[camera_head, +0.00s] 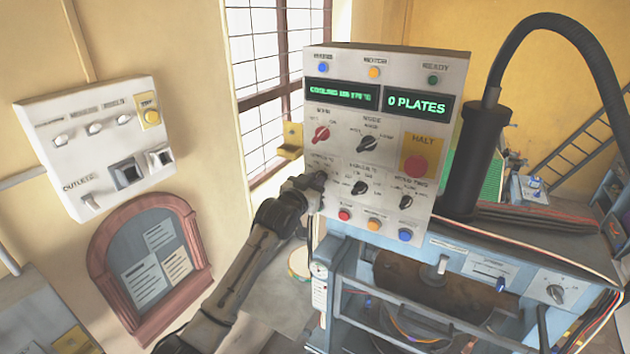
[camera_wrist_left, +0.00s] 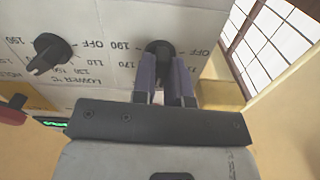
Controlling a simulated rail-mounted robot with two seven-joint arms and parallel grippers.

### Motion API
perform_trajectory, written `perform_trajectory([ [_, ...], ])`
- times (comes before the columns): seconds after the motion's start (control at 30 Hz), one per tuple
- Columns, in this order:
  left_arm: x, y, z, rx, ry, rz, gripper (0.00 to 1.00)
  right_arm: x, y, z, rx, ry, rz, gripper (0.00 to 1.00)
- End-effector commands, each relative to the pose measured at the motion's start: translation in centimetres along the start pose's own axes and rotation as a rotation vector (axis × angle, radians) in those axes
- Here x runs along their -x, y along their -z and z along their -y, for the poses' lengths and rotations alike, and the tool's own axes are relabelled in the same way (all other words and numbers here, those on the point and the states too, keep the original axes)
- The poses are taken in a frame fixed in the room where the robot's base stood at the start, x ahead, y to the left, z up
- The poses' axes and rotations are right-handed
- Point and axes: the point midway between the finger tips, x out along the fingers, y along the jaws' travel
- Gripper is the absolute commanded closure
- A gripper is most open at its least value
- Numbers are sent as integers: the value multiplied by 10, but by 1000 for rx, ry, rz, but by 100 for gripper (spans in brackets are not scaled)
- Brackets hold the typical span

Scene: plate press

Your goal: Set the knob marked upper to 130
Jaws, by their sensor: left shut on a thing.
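The upper knob (camera_wrist_left: 159,47) is a dark dial at the left edge of the white control panel (camera_head: 340,222). Scale marks such as OFF, 190, 170 and 110 show around it, upside down in the left wrist view. My left gripper (camera_head: 314,187) is at this knob, its two fingers (camera_wrist_left: 165,66) closed on its sides. The fingers hide part of the knob, and its pointer's setting cannot be read. The lower knob (camera_head: 360,188) is the black dial to its right, free of the gripper; it also shows in the left wrist view (camera_wrist_left: 50,53). My right gripper is not in view.
Above are a red knob (camera_head: 320,135), a black mode knob (camera_head: 368,143) and the red halt button (camera_head: 415,166). Another black knob (camera_head: 406,202) and several coloured buttons are close by. A display (camera_head: 417,103) reads 0 PLATES. A switch box (camera_head: 95,140) hangs on the left wall.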

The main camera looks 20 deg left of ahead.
Motion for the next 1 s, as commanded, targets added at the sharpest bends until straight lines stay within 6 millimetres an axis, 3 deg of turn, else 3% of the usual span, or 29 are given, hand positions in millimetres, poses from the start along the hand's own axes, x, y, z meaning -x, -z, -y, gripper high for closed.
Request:
perform_trajectory([
  [0.5,0,1,0,349,0,1,100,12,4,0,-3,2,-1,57],
  [1.0,0,0,0,434,0,0,100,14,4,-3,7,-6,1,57],
])
